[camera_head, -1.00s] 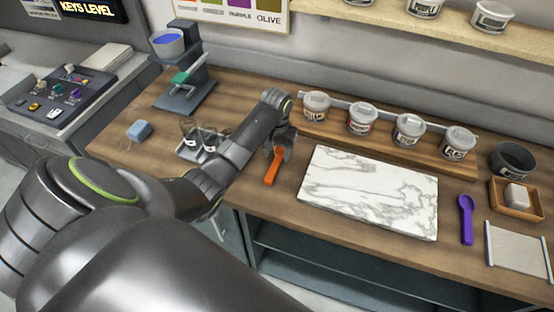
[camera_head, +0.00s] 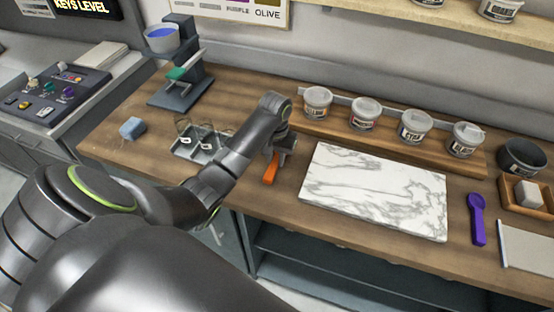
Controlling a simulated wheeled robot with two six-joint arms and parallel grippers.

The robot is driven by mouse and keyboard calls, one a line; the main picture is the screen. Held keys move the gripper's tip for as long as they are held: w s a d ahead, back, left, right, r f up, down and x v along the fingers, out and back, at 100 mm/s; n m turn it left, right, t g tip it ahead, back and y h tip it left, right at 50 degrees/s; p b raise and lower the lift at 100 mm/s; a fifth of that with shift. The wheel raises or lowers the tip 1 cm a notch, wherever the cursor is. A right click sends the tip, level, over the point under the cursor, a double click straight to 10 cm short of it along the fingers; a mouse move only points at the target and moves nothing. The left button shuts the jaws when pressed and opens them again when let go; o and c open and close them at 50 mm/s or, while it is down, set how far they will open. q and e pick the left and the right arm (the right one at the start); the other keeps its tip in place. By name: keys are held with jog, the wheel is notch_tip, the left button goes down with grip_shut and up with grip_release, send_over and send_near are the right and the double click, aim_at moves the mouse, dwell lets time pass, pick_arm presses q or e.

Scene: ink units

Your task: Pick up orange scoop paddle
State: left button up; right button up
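The orange scoop paddle (camera_head: 270,174) is at the left end of the white marble slab, near the front edge of the wooden bench. Only part of its orange length shows; the rest is hidden under my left gripper (camera_head: 279,155). My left gripper points down right over the paddle, its fingers around or beside the upper part. Whether the fingers are closed on it is too small to tell. My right gripper is out of view.
The marble slab (camera_head: 375,190) lies just right of the gripper. Several labelled tubs, such as this one (camera_head: 317,101), stand behind on a wooden riser. A purple scoop (camera_head: 477,218) lies at right. A small metal tray (camera_head: 200,143) and blue block (camera_head: 132,128) are at left.

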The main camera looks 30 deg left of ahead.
aim_at(276, 160)
pick_arm(q)
grip_shut()
jog(key=shift+r, duration=0.4)
notch_tip(276, 160, up, 3)
jog(key=shift+w+b, duration=0.15)
jog(key=shift+b, duration=0.25)
notch_tip(276, 160, up, 4)
jog(key=p, duration=0.3)
jog(key=shift+r, duration=0.25)
jog(key=shift+r+p, duration=0.85)
jog(key=shift+p, duration=0.1)
